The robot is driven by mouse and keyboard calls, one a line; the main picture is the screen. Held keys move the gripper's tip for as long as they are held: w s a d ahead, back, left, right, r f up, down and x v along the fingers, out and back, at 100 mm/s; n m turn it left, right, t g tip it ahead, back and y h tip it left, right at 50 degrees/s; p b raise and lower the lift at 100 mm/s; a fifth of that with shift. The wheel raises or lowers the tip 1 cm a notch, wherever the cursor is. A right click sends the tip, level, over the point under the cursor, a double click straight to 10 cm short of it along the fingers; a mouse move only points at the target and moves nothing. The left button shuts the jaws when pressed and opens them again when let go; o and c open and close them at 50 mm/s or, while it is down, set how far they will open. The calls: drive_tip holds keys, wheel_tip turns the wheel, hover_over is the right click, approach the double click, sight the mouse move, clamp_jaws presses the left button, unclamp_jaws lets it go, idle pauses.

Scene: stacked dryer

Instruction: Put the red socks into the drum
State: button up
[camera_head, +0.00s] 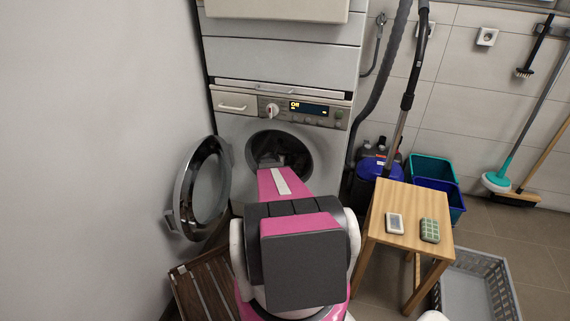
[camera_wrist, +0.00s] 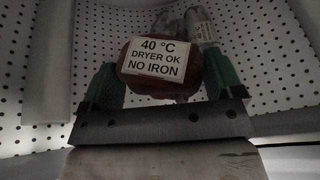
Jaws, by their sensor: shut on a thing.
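The red socks (camera_wrist: 194,68) show in the wrist view as a dark reddish bundle. A white label on it reads "40 °C DRYER OK NO IRON". My gripper (camera_wrist: 163,74) is shut on the bundle, with one green finger on each side. The perforated metal wall of the drum (camera_wrist: 270,70) surrounds the gripper and socks. In the head view my arm reaches through the round door opening into the dark drum (camera_head: 292,150). The gripper's fingers and the socks cannot be made out in that view.
The round door (camera_head: 203,185) hangs open at left. The machine's display (camera_head: 308,107) reads "Off". A wooden stool (camera_head: 405,210) with two small objects stands right, beside a grey basket (camera_head: 478,285). A grey roll-like item (camera_wrist: 200,27) lies beyond the socks. A slatted wooden piece (camera_head: 205,285) is below.

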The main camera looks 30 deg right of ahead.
drive_tip(key=d+f, duration=0.1)
drive_tip(key=w+d+f, duration=0.1)
drive_tip(key=d, duration=0.1)
drive_tip(key=shift+d+f, duration=0.2)
drive_tip(key=shift+d, duration=0.1)
drive_tip(key=shift+f, duration=1.95)
drive_tip(key=shift+f, duration=0.5)
drive_tip(key=o, duration=0.7)
drive_tip(key=shift+r, duration=0.4)
drive_tip(key=shift+s+a+r, duration=0.15)
drive_tip(key=shift+a+r, duration=0.1)
drive_tip(key=shift+r, duration=0.05)
drive_tip(key=v, duration=1.1)
drive_tip(key=shift+s+a, duration=0.15)
drive_tip(key=shift+a, duration=0.05)
